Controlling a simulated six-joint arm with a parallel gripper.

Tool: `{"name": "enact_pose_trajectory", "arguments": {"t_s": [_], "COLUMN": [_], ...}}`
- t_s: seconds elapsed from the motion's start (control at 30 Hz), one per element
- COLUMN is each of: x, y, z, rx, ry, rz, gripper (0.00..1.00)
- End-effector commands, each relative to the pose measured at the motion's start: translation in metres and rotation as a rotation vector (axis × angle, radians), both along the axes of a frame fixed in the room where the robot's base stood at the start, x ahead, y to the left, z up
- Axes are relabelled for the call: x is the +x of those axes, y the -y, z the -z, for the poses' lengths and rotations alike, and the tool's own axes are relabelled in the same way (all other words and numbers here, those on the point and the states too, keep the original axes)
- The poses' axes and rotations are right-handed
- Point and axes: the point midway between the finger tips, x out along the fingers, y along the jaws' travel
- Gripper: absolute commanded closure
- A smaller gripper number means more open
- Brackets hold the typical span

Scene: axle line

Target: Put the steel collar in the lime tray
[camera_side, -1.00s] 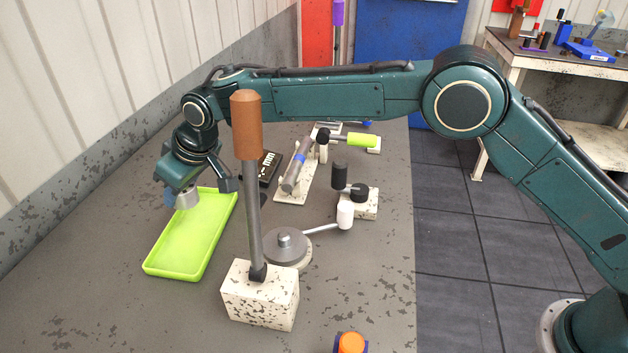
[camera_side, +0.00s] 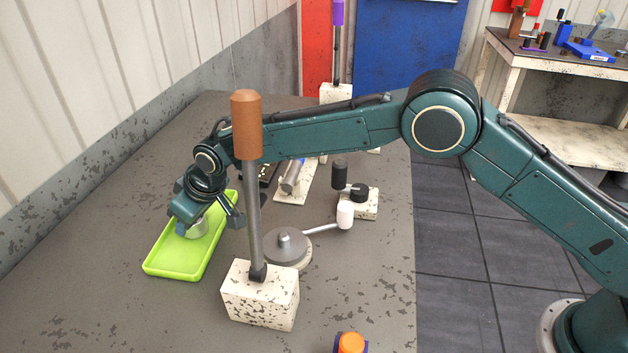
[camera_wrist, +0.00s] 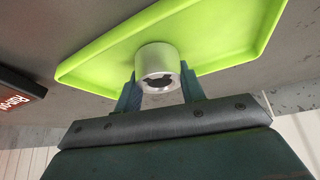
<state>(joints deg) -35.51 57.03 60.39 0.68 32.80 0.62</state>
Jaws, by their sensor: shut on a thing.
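The steel collar (camera_wrist: 158,62) is a short silver ring, held between the two fingers of my gripper (camera_wrist: 160,92) in the wrist view. In the side view the collar (camera_side: 197,228) shows below my gripper (camera_side: 205,222), over the lime tray (camera_side: 176,269). The tray is a shallow bright green rectangle on the bench, and it also fills much of the wrist view (camera_wrist: 225,45). The collar is within the tray's outline. I cannot tell whether its underside touches the tray floor.
A tall lever with a brown handle (camera_side: 246,125) rises from a speckled white block (camera_side: 260,296) right of the tray. Behind it are a grey disc with a white-knobbed arm (camera_side: 286,246) and a black-knobbed fixture (camera_side: 357,203). An orange knob (camera_side: 351,342) is at the front. Bench left of the tray is clear.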

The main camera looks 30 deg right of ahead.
Motion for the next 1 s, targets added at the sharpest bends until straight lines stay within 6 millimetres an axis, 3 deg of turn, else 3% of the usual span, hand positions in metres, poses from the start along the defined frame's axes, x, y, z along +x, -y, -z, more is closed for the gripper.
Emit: {"name": "enact_pose_trajectory", "arguments": {"t_s": [0.43, 0.47, 0.57, 1.0], "x": [0.0006, 0.0001, 0.0002, 0.0002], "y": [-0.0004, -0.0001, -0.0001, -0.0001], "z": [0.0031, 0.0045, 0.0042, -0.0001], "rx": [0.002, 0.001, 0.001, 0.001], "ry": [0.002, 0.001, 0.001, 0.002], "rz": [0.0, 0.0, 0.0, 0.0], "gripper": [0.97, 0.59, 0.39, 0.39]}}
